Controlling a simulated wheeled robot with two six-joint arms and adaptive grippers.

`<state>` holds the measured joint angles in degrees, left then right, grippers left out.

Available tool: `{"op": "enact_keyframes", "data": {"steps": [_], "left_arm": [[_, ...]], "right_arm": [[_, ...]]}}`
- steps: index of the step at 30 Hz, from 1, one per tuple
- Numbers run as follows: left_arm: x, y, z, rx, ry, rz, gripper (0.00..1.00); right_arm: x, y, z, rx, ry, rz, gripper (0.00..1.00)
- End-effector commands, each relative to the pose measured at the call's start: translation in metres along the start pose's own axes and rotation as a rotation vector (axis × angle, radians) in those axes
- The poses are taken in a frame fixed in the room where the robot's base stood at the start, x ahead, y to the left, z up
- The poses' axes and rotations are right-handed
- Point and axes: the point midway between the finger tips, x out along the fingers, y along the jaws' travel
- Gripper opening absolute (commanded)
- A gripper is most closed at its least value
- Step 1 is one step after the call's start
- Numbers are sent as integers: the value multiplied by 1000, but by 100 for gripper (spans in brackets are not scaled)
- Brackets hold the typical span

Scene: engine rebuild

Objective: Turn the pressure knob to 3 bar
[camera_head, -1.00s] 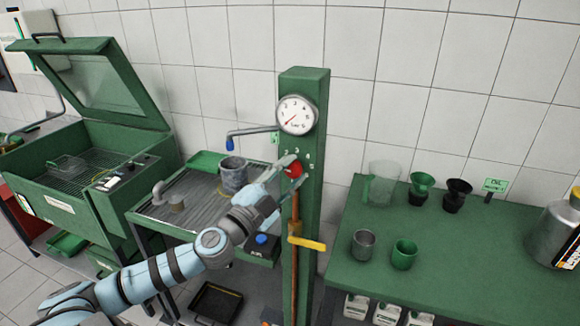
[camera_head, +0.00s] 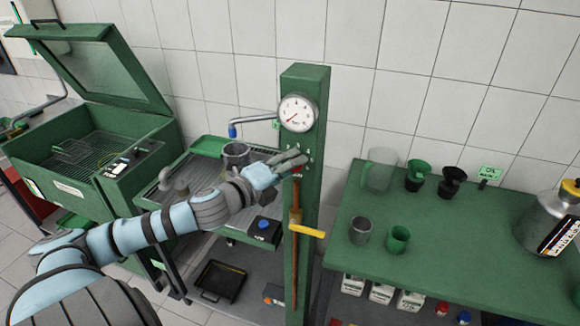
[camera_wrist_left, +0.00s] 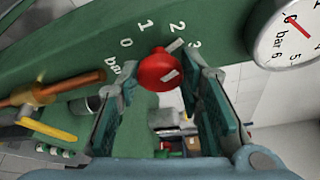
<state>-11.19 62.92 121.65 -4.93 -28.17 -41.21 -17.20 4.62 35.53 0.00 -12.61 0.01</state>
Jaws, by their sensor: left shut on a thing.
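The red pressure knob (camera_wrist_left: 158,70) is on the green post (camera_head: 304,235), below the round gauge (camera_head: 297,114). In the left wrist view the knob lies between the jaws of my left gripper (camera_wrist_left: 160,82), which is shut on it. A dial marked 0, 1, 2, 3 and "bar" curves around the knob. A white mark at the knob's edge lies near the 2 and 3. The gauge's red needle points to the lower left in the head view, near 0. In the head view my left gripper (camera_head: 301,163) hides most of the knob.
A yellow-handled valve (camera_head: 307,231) sits on a copper pipe below the knob. A steel tray table (camera_head: 180,205) stands left of the post, and a green bench (camera_head: 450,245) with cups and funnels stands right.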

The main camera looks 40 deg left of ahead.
Motion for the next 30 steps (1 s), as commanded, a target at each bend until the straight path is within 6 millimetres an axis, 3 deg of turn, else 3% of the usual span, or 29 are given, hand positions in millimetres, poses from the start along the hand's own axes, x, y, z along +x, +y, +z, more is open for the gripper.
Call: {"op": "enact_keyframes", "data": {"steps": [15, 30], "left_arm": [[0, 0, -2, 340, 0, 138, 6], [0, -1, -1, 412, 0, 172, 6]], "right_arm": [[24, -2, 2, 0, 0, 0, 40], [27, -2, 2, 0, 0, 0, 40]]}}
